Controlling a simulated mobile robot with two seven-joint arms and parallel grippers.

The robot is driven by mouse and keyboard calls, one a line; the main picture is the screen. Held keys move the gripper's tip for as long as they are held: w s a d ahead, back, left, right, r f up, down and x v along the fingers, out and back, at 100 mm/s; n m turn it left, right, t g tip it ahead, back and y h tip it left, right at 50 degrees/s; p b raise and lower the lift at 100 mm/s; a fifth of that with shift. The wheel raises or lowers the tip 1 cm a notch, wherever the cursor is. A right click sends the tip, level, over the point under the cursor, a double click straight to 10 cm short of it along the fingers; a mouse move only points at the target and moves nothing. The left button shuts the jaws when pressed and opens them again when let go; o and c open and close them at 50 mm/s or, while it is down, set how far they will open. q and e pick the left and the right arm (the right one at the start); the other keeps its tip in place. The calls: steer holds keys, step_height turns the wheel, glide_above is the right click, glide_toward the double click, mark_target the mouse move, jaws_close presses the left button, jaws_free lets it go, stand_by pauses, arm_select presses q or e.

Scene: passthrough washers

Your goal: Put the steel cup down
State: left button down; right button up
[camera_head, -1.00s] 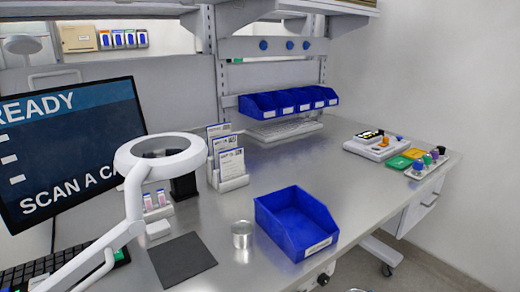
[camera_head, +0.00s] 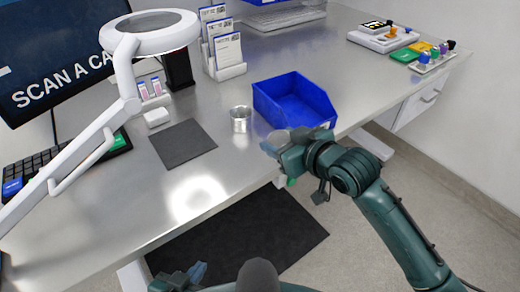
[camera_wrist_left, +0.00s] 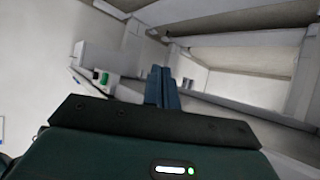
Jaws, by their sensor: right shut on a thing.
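A small steel cup (camera_head: 240,119) stands upright on the grey bench in the head view, between the dark mat and the blue bin. My right gripper (camera_head: 277,145) is over the bench's front edge, right of the cup and nearer to me, apart from it in the picture. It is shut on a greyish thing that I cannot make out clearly. My left gripper (camera_head: 192,274) is low at the bottom of the head view, away from the bench top. In the left wrist view its blue fingers (camera_wrist_left: 162,86) are together, with nothing visible between them.
A blue bin (camera_head: 318,108) stands right of the cup, close behind my right gripper. A dark square mat (camera_head: 184,144) lies left of the cup. The front bench top (camera_head: 150,205) is bare.

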steer(key=w+a+r+n+g+y+b, duration=0.1)
steer(key=w+a+r+n+g+y, duration=0.1)
steer(key=w+a+r+n+y, duration=0.1)
steer(key=w+a+r, duration=0.1)
steer(key=w+r, duration=0.1)
steer(key=w, duration=0.1)
steer(key=shift+w+a+r+g, duration=0.2)
steer(key=shift+w+a+g, duration=0.1)
steer(key=shift+w, duration=0.1)
step_height(320, 180, down, 10)
steer(key=shift+r+p, duration=0.2)
steer(key=shift+p, duration=0.15)
steer(key=shift+f, duration=0.25)
steer(key=o, duration=1)
steer(key=shift+r, duration=0.1)
steer(key=shift+o, duration=0.2)
